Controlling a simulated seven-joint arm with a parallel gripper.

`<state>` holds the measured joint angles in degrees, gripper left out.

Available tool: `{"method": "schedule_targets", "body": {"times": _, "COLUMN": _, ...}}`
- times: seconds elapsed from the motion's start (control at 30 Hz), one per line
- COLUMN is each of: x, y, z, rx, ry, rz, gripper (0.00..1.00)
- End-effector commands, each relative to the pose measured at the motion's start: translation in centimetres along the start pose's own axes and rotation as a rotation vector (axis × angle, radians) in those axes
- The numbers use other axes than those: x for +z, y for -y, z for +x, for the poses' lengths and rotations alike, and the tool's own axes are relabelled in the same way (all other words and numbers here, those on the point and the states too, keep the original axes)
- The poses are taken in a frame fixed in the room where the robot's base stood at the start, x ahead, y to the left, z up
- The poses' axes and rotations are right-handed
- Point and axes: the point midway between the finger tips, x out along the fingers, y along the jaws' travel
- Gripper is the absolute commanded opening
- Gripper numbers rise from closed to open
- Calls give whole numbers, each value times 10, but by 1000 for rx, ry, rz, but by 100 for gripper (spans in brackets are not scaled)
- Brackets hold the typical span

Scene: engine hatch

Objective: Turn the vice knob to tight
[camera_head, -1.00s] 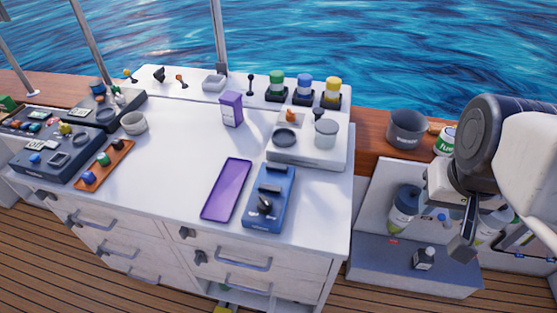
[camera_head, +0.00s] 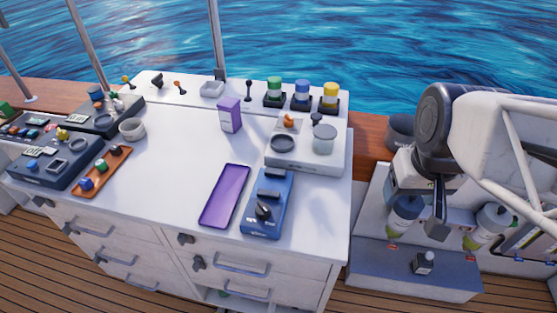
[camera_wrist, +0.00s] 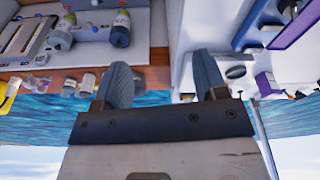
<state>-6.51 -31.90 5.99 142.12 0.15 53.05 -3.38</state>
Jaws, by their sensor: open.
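The vice (camera_head: 270,188) is a blue block at the front right of the white counter, with a dark slot bar on top. Its black knob (camera_head: 263,211) is on the near part of its top face. The knob's setting is too small to read. My gripper (camera_head: 439,220) hangs to the right of the counter, well apart from the vice. In the wrist view its two grey fingers (camera_wrist: 164,82) are spread with nothing between them. A blue part at the top right of the wrist view may be the vice.
A purple tray (camera_head: 225,196) lies just left of the vice. A white unit (camera_head: 307,160) with a grey cup (camera_head: 323,139) stands behind it. A purple box (camera_head: 229,115) is farther back. A lower shelf with bottles (camera_head: 405,216) is below my gripper. The counter's middle is clear.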

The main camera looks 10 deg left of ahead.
Motion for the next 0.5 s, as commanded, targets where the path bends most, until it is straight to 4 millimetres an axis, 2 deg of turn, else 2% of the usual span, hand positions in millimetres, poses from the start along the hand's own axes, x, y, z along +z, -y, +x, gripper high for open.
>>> {"method": "schedule_targets", "body": {"times": 0.2, "x": -28, "y": 37, "z": 18, "rx": -30, "ry": 37, "rz": -154, "gripper": 66}}
{"method": "schedule_targets", "body": {"times": 0.5, "x": -57, "y": 95, "z": 43, "rx": -65, "ry": 84, "rz": -363, "gripper": 66}}
